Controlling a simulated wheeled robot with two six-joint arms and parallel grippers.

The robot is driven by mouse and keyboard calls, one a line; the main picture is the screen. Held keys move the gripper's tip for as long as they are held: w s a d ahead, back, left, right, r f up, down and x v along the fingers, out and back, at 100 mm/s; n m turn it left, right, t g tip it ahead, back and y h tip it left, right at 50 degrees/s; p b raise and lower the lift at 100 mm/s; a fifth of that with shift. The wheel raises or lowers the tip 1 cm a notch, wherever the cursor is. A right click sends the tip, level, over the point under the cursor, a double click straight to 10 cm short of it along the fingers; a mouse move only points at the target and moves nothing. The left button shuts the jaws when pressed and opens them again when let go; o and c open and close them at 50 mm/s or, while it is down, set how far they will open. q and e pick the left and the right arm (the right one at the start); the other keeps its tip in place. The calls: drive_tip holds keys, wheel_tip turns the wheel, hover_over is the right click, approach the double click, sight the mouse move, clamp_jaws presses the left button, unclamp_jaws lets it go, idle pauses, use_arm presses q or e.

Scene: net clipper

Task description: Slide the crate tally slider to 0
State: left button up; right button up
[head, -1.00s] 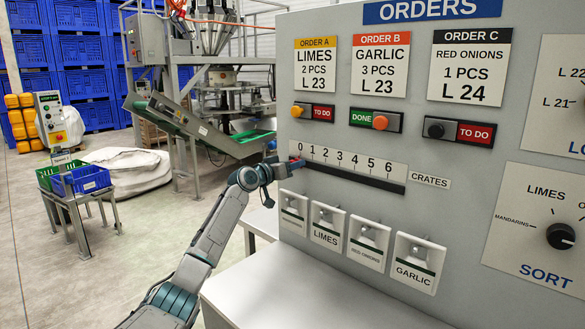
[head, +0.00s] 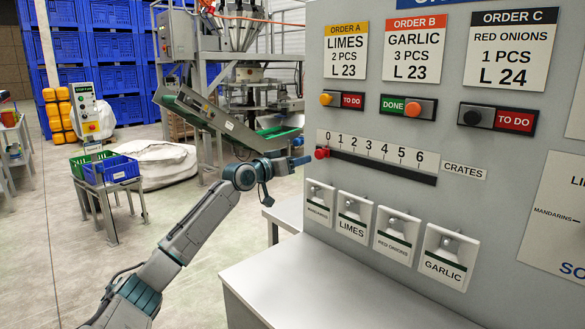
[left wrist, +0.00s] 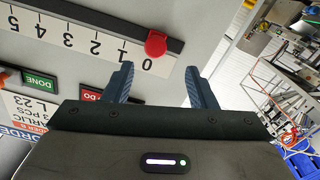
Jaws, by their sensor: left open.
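The crate tally slider has a red knob (head: 321,153) at the left end of its dark slot (head: 385,169), just below the 0 of the printed 0 to 6 scale (head: 375,148). In the left wrist view the red knob (left wrist: 155,43) sits at the slot's end beside the 0. My left gripper (head: 300,163) is open and empty, to the left of the knob and apart from it. Its two blue fingers (left wrist: 157,86) show in the left wrist view, with nothing between them. My right gripper is not in view.
The grey panel (head: 315,100) also carries order cards, order switches (head: 408,108), several small labelled toggles (head: 398,237) and a sort dial plate. A pale shelf (head: 330,285) juts out below. Open floor lies left, with crates on a stand (head: 112,170).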

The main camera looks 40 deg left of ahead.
use_arm(q)
drive_tip(key=shift+s, duration=0.65)
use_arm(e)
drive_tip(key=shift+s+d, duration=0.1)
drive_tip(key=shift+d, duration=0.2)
